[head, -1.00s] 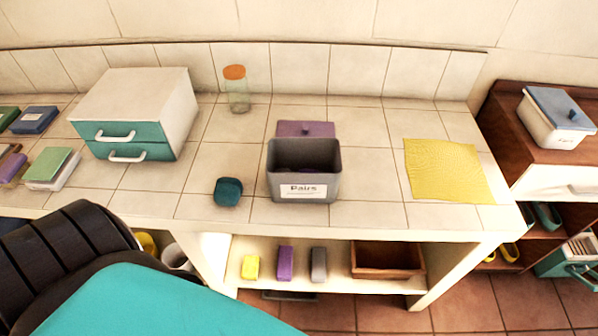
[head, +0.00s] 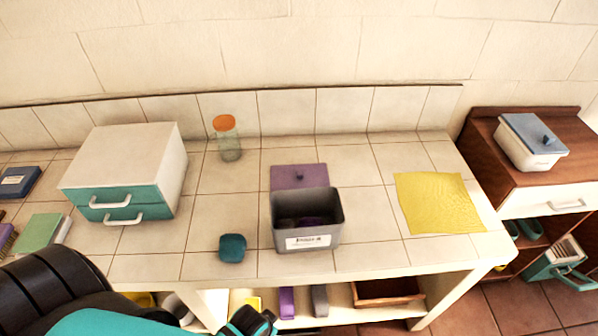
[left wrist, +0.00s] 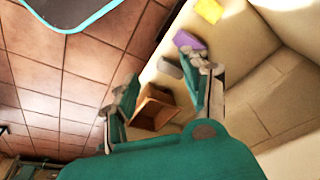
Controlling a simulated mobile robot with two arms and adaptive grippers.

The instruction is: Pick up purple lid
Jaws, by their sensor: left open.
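My left gripper (head: 250,322) shows at the bottom edge of the head view, in front of and below the counter, well apart from the lid. In the left wrist view its fingers (left wrist: 166,78) are spread and empty. The lid does not show there. My right gripper is in neither view.
A teal sponge-like block (head: 232,248) sits left of the box. A jar with an orange lid (head: 227,140), a drawer unit (head: 150,165) and a yellow cloth (head: 437,203) are on the counter. The lower shelf holds a purple block (left wrist: 187,40) and a brown tray (left wrist: 168,97).

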